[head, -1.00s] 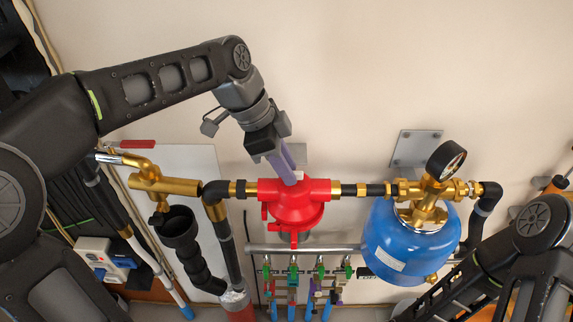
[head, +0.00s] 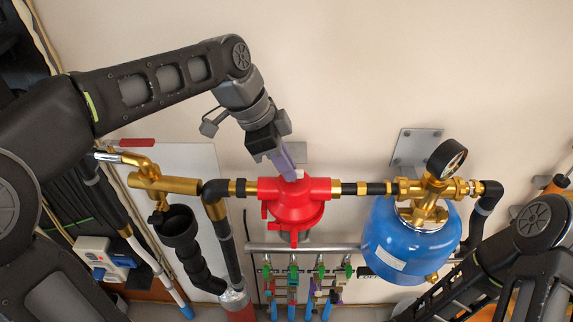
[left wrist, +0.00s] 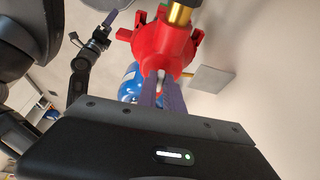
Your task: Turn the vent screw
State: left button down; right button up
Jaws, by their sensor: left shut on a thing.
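The red valve body (head: 292,203) sits in the pipe line at the middle of the head view and fills the top of the left wrist view (left wrist: 150,45). My left gripper (head: 291,172) comes down on its top from above. Its purple fingers are shut on a small pale piece, which I take to be the vent screw (left wrist: 161,77), at the red body. The fingers hide most of the screw. My right arm shows at the lower right of the head view.
Brass fittings and a gauge (head: 446,160) stand right of the red body, above a blue tank (head: 410,243). A brass pipe (head: 165,184) and a black funnel (head: 177,222) are on the left. Several small valves sit below. The wall above is clear.

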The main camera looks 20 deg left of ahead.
pick_arm(q)
jog(key=n+b, duration=0.1)
jog(key=n+t+b, duration=0.1)
jog(key=n, duration=0.1)
jog(key=shift+s+d+f, duration=0.1)
jog(key=shift+s+d, duration=0.05)
jog(key=shift+s, duration=0.05)
jog(key=shift+s+n+t+y+b, duration=0.1)
jog(key=shift+n+t+y+b, duration=0.4)
jog(key=shift+n, duration=0.6)
jog(key=shift+s+d+n+t+b, duration=0.15)
jog(key=shift+n+b, duration=0.1)
jog(key=shift+n, duration=0.3)
jog(key=shift+w+d+n+t+b, duration=0.1)
jog(key=shift+n+t+b, duration=0.1)
jog(key=shift+n, duration=0.35)
jog(key=shift+a+y, duration=0.1)
jog(key=shift+y, duration=0.2)
jog(key=c, duration=1.5)
grip_release()
jog(key=shift+s+r, duration=0.1)
jog(key=shift+r, duration=0.15)
jog(key=v, duration=0.7)
jog(key=shift+a+r+b, duration=0.1)
jog(key=shift+r+b, duration=0.2)
